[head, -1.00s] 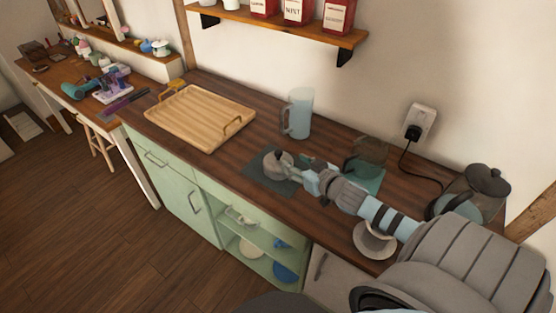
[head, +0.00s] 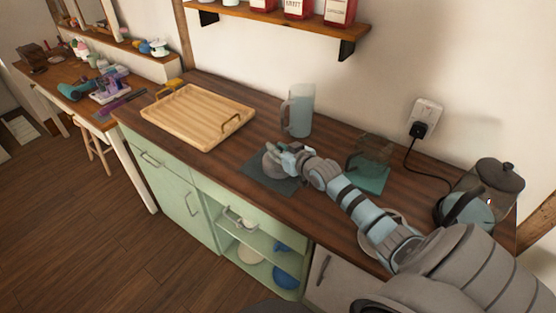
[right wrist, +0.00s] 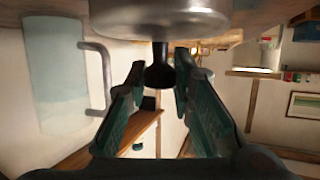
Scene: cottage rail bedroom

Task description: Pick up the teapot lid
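The teapot lid (head: 270,164) is a grey round piece on a dark grey mat (head: 262,178) on the wooden counter. The right wrist view shows a pale metallic lid (right wrist: 155,22) with a black knob (right wrist: 159,74). My right gripper (head: 287,152) is at the lid, partly hiding it. In the right wrist view its fingers (right wrist: 160,66) are open, one on each side of the knob, with small gaps visible. A dark glass pot (head: 372,152), possibly the teapot, stands on a teal mat (head: 372,184). My left gripper is not in view.
A pale blue pitcher (head: 299,110) stands close behind the lid; it also shows in the right wrist view (right wrist: 62,80). A wooden tray (head: 172,121) lies left. A kettle (head: 470,208) and a dark canister (head: 499,178) stand right. My arm hides much of a white dish (head: 368,245).

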